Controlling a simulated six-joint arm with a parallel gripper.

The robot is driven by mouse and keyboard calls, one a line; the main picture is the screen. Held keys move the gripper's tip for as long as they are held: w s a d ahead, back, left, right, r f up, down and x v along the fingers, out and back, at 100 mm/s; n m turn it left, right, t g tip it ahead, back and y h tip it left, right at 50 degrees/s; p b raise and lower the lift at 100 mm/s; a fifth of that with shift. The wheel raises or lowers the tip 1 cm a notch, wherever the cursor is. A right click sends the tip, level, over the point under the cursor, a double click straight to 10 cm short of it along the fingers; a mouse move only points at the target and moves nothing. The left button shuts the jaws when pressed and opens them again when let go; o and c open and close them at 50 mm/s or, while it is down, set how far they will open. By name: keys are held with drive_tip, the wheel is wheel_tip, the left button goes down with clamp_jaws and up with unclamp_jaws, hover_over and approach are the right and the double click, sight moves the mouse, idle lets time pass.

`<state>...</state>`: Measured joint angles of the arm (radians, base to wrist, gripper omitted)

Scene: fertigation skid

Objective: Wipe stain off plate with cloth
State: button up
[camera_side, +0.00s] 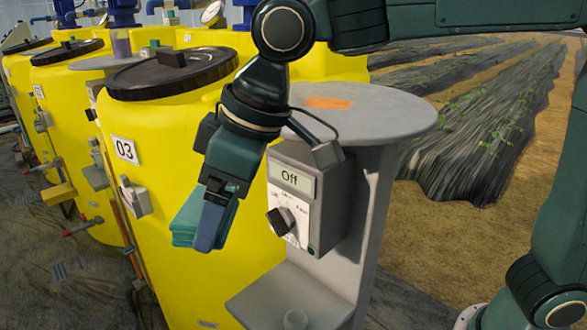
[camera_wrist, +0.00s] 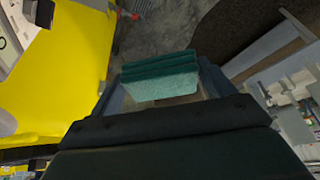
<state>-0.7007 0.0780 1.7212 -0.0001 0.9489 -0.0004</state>
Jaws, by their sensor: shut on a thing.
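The plate (camera_side: 385,112) is a round grey top on a grey stand in the side view. An orange stain (camera_side: 328,103) lies on its upper face, towards the back left. My gripper (camera_side: 208,232) is shut on a folded teal cloth (camera_side: 189,218) and points down. It is in front of and below the plate, left of the control box. The cloth also shows between the jaws in the wrist view (camera_wrist: 160,78). The cloth is clear of the plate.
A grey control box (camera_side: 330,200) with a display reading "Off" and a black knob (camera_side: 281,221) is fixed under the plate, close right of my gripper. A yellow tank (camera_side: 170,150) marked 03 with a black lid stands behind my gripper. More yellow tanks stand at the left.

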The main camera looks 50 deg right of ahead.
wheel_tip(320, 180, up, 18)
drive_tip(key=r, duration=0.1)
drive_tip(key=m+t+h, duration=0.1)
drive_tip(key=m+h, duration=0.2)
drive_tip(key=m, duration=0.6)
hover_over(306, 100)
drive_tip(key=s, duration=0.1)
drive_tip(key=shift+s+f, duration=0.1)
drive_tip(key=shift+f, duration=2.55)
drive_tip(key=shift+f, duration=0.15)
drive_tip(key=shift+a+f, duration=0.1)
drive_tip(key=shift+f, duration=2.75)
drive_tip(key=shift+f, duration=1.05)
drive_tip(key=shift+s, duration=0.15)
